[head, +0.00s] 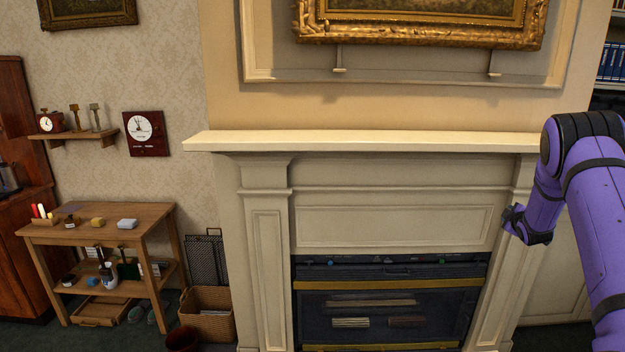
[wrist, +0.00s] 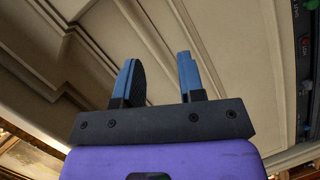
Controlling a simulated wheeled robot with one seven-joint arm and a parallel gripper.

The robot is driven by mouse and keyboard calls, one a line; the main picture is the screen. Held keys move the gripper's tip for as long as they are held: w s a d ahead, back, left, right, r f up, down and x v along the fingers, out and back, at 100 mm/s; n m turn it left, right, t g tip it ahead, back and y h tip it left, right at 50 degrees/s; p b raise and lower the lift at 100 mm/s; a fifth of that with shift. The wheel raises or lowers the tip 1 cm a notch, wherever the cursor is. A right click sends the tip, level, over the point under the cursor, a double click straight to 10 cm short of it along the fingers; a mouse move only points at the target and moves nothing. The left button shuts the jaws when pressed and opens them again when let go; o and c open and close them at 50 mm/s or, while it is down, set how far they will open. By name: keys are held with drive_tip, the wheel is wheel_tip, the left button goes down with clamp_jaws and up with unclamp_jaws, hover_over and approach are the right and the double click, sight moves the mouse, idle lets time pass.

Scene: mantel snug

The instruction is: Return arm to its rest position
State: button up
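My purple arm reaches in from the right edge of the head view, bent at a black-banded joint. My gripper (head: 514,222) hangs at its end, in front of the right part of the fireplace surround (head: 395,228) and below the mantel shelf (head: 360,142). In the wrist view, my gripper (wrist: 158,75) shows two blue fingers standing apart with nothing between them. Behind the fingers are cream panel mouldings. In the head view the fingers are small and dark.
A gilt-framed painting (head: 420,38) hangs above the bare mantel shelf. A wooden side table (head: 150,215) with small items stands at left, beside a wicker basket (head: 208,315). The dark firebox (head: 390,275) is below the panel. Bookshelves show at the far right.

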drive_tip(key=s+a+r+m+g, duration=0.1)
drive_tip(key=s+a+r+m, duration=0.15)
drive_tip(key=a+r, duration=0.45)
drive_tip(key=s+a+r+m+g, duration=0.1)
drive_tip(key=s+a+r+m, duration=0.2)
drive_tip(key=r, duration=0.7)
drive_tip(key=s+a+r+m+g+y, duration=0.2)
drive_tip(key=s+a+r+g, duration=0.1)
drive_tip(key=s+a+r, duration=0.85)
drive_tip(key=s+a+m+g+y, duration=0.1)
drive_tip(key=s+a, duration=0.4)
drive_tip(key=s, duration=0.8)
drive_tip(key=s+a+f+g+y, duration=0.1)
drive_tip(key=s+a, duration=0.5)
drive_tip(key=s, duration=0.7)
drive_tip(key=s+a+f+m+g, duration=0.1)
drive_tip(key=s+a, duration=0.5)
drive_tip(key=s, duration=0.7)
drive_tip(key=shift+s+f+m+g+y, duration=0.2)
drive_tip(key=shift+m+g+y, duration=0.2)
drive_tip(key=shift+g, duration=0.3)
drive_tip(key=shift+w, duration=0.1)
